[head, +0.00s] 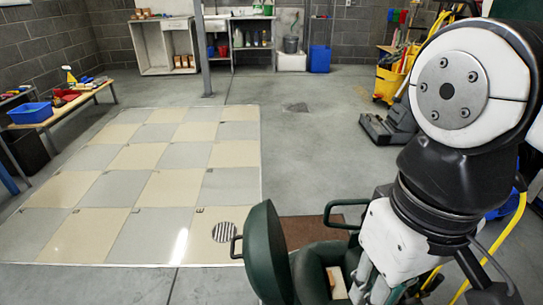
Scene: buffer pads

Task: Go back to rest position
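My arm rises at the right of the head view and bends down toward the bottom edge. A dark green container (318,262) with a raised lid (264,252) and black handles is at the bottom centre, partly covered by my arm. A small tan piece shows inside it, too cut off to identify.
A checkered beige and grey mat (150,190) covers the left floor. A bench (62,112) with a blue bin (30,113) stands at the left. A yellow mop bucket (389,84) and a dark case (385,129) are at right. The central grey floor is clear.

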